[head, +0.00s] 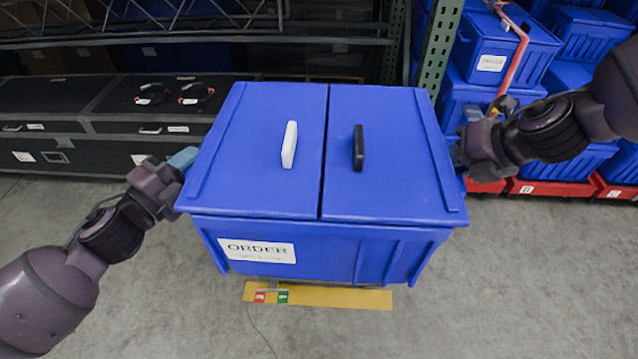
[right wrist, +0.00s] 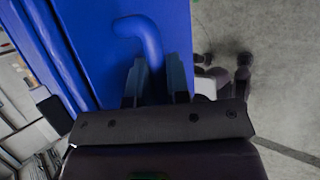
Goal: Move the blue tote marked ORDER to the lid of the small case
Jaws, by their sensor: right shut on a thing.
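The blue tote marked ORDER (head: 300,235) fills the middle of the head view, lid closed, with one white and one black handle on top. Its white label is on the front. My right gripper (head: 460,156) is at the tote's right side. In the right wrist view its fingers (right wrist: 158,85) are shut on a blue bent side handle (right wrist: 146,35). My left gripper (head: 183,160) is at the tote's left side; its fingertips are partly hidden and its grip is unclear. A black case (head: 160,105) with two dark loops on its lid stands behind left.
Another black case (head: 45,105) stands farther left. Several blue totes (head: 492,55) are stacked at the right behind my right arm, one with an orange strap (head: 514,65). A yellow floor strip (head: 340,298) shows below the tote. A rack upright (head: 437,45) stands behind.

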